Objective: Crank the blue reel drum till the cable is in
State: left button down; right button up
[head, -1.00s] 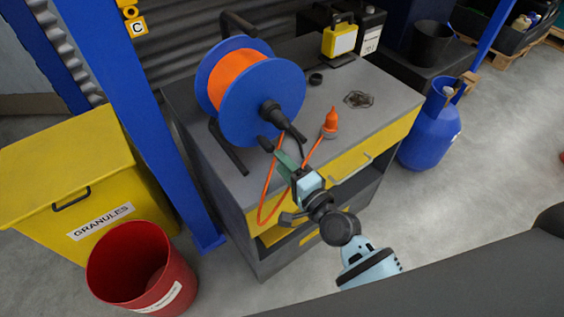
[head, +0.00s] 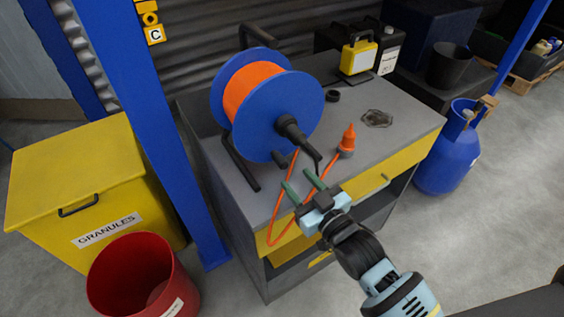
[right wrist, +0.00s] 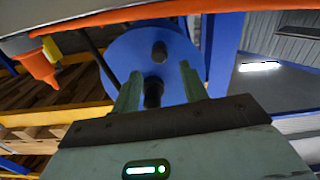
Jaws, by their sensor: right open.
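The blue reel drum (head: 230,98) stands on the grey-topped cart in the head view, with an orange winding (head: 250,88) between its discs. A black hub with an arm (head: 290,127) projects from its near face, and a black knob (head: 279,159) is below it. Orange cable (head: 277,208) hangs in a loop over the cart's front. My right gripper (head: 299,181) is open and empty, just short of the knob and below the drum. In the right wrist view the drum (right wrist: 183,75) fills the space beyond the fingers (right wrist: 160,98), and a dark knob shows between them. The left gripper is out of view.
An orange plug (head: 348,138) stands on the cart top (head: 395,137), right of the drum. A yellow-fronted unit (head: 359,55) is behind. A blue cylinder (head: 447,155) is right, a blue post (head: 165,140), yellow granules bin (head: 75,170) and red bucket (head: 130,255) left.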

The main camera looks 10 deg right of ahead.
aim_at(285, 166)
jog(key=shift+w, duration=0.1)
jog(key=shift+x, duration=3.85)
jog(key=shift+c, duration=0.4)
grip_shut()
